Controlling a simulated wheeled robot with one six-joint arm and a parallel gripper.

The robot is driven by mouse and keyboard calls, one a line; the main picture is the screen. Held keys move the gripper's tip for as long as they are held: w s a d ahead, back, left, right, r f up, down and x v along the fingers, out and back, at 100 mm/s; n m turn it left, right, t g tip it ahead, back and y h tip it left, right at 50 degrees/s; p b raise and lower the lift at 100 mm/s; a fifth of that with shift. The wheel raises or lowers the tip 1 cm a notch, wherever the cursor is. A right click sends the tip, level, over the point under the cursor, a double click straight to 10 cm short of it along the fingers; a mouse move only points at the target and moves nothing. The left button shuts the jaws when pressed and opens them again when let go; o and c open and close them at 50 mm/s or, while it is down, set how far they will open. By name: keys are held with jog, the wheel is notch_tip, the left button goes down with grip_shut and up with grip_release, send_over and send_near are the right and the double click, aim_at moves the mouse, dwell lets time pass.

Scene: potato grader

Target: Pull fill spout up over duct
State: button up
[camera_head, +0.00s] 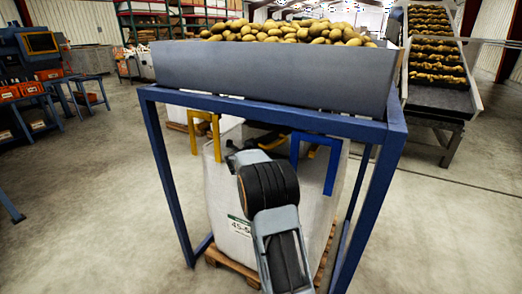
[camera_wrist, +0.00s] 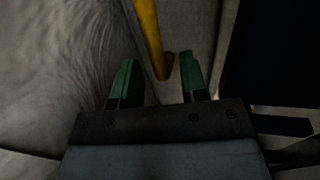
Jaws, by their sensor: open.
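A white bulk bag (camera_head: 225,200) stands on a pallet under the potato hopper. Its upper part lies in shadow, and I cannot make out the fill spout or the duct clearly in the head view; my arm covers part of that area. In the wrist view my gripper (camera_wrist: 156,82) is open, with two green-tipped fingers apart. A yellow bar (camera_wrist: 149,35) ends just beyond the gap between them. Pale wrinkled fabric (camera_wrist: 65,60) fills the left side. A grey surface (camera_wrist: 200,30) lies behind the bar; I cannot tell what it is.
The grey hopper (camera_head: 270,70), heaped with potatoes (camera_head: 290,32), rests on a blue frame (camera_head: 158,150) whose legs flank my arm. Open floor lies on both sides.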

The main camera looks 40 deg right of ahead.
jog(key=shift+d, duration=0.1)
grip_shut()
dwell(0.4)
